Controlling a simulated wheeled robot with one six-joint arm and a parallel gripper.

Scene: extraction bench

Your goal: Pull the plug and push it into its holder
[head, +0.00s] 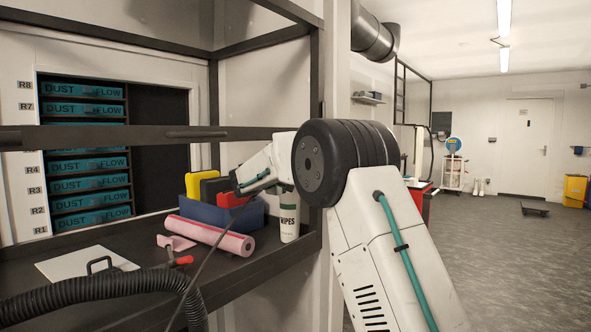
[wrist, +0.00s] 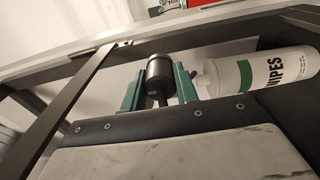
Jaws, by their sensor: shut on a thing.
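In the wrist view, my gripper (wrist: 158,80) has its two green fingers on either side of a dark cylindrical plug (wrist: 157,70). The fingers are shut on the plug, and a narrower dark stem shows below it. In the head view, my gripper is small at the end of my arm, above the blue bin, and the plug is too small to make out clearly. A thin dark cable (head: 207,256) runs from near my gripper down to the front of the bench. I cannot pick out the holder with certainty in either view.
A wipes bottle (head: 289,217) stands close right of my gripper, and also shows in the wrist view (wrist: 262,72). A blue bin (head: 252,219), pink roll (head: 212,236), white panel (head: 62,264) and thick hose (head: 95,292) occupy the bench. A dark frame bar (head: 110,137) crosses above.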

